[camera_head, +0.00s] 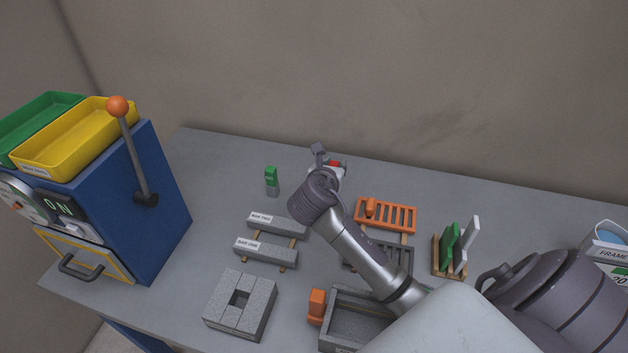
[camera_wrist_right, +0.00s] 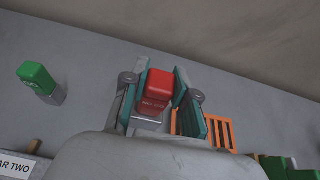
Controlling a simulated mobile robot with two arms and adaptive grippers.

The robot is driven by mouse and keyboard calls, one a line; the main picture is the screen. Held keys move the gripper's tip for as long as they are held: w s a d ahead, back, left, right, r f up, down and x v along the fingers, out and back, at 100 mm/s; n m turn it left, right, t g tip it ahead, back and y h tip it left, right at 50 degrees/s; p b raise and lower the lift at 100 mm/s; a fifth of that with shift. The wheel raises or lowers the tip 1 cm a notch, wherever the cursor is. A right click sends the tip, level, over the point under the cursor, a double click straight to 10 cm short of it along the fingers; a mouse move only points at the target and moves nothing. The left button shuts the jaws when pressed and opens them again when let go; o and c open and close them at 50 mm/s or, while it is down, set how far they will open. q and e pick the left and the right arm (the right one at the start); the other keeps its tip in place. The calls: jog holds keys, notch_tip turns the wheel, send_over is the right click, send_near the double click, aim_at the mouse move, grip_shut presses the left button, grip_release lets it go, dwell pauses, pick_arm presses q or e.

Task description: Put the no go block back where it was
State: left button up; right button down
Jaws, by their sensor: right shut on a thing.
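The red-topped block (camera_wrist_right: 155,88), which looks like the no go block, has a grey lower part and small blurred lettering. It sits between the teal-padded fingers of my right gripper (camera_wrist_right: 160,98), which is shut on it. In the head view its red top (camera_head: 336,163) shows just beyond my right gripper (camera_head: 329,162), near the back of the table. I cannot tell whether its base touches the table. A green-topped block (camera_head: 271,176) with a grey base stands upright to the left; it also shows in the wrist view (camera_wrist_right: 38,78). My left gripper is not in view.
Grey bars (camera_head: 277,224) labelled bar one and bar two lie front left of the gripper. An orange slotted rack (camera_head: 399,216) stands to the right. A grey square block (camera_head: 262,303) and a blue machine (camera_head: 158,205) with a lever are at left. Table between the two coloured blocks is clear.

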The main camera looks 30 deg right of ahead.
jog(key=w+f, duration=0.2)
jog(key=w+a+f, duration=0.1)
jog(key=w+f, duration=0.1)
jog(key=f, duration=0.1)
jog(key=w+a+f, duration=0.1)
jog(key=w+f, duration=0.1)
jog(key=f, duration=0.1)
jog(key=shift+w+f, duration=0.1)
jog(key=shift+w, duration=0.2)
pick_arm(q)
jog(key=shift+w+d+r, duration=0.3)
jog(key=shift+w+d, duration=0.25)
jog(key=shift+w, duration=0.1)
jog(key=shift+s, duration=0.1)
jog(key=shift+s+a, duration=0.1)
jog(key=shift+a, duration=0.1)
pick_arm(e)
jog(key=c, duration=0.9)
grip_release()
jog(key=shift+f, duration=0.1)
